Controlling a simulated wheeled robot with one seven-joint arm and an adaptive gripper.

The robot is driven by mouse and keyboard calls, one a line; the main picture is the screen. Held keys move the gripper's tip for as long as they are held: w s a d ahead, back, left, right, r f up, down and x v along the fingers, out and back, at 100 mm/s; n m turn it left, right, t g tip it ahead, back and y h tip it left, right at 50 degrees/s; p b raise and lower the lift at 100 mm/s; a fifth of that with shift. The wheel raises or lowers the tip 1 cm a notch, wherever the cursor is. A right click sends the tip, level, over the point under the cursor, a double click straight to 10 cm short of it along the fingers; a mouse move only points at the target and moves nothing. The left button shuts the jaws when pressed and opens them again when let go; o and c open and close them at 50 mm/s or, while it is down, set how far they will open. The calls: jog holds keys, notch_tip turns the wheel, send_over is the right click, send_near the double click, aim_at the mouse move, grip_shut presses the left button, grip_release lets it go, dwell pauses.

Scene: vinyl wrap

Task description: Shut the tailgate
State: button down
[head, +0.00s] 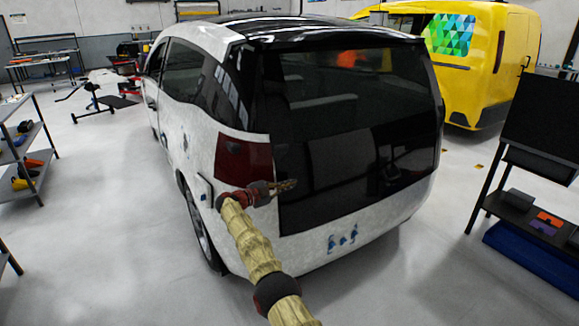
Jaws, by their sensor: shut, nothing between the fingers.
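The white car stands with its rear toward me, and its dark glass tailgate (350,130) fills the middle of the head view. The tailgate looks down and in line with the body; whether it is latched cannot be told. A dark red tail light (241,160) sits at its left edge. My gripper (292,186) is shut and empty, in front of the tailgate's lower left part beside the tail light. Whether its fingertips touch the glass cannot be told. My arm hides part of the left rear bumper (340,238).
A yellow van (485,60) stands behind the car on the right. A black cart (530,200) is at the right, with a blue object (535,255) low down. A shelf rack (28,150) is at the left. The floor left of the car is mostly clear.

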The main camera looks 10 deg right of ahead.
jog(key=s+f+p+v, duration=0.1)
jog(key=p+v, duration=0.2)
jog(key=v, duration=0.7)
notch_tip(320, 180, down, 14)
jog(key=s+n+g+y, duration=0.2)
jog(key=n+y, duration=0.2)
jog(key=n, duration=1)
jog(key=s+n+g+y, duration=0.2)
jog(key=s+n, duration=0.3)
jog(key=s, duration=0.3)
jog(key=s+d+r+n+y, duration=0.1)
jog(key=s+d+r+y, duration=0.2)
jog(key=s+r, duration=0.6)
jog(key=s+d+r+n+t+y+p, duration=0.1)
jog(key=s+d+r+y, duration=0.2)
jog(key=s+r, duration=0.7)
jog(key=s+d+r+n+y+p, duration=0.1)
jog(key=s+d+r+y, duration=0.2)
jog(key=s, duration=3)
jog(key=d+r, duration=0.3)
jog(key=r, duration=0.4)
jog(key=shift+s+r+t, duration=0.2)
jog(key=shift+s+t, duration=0.05)
jog(key=shift+t, duration=0.15)
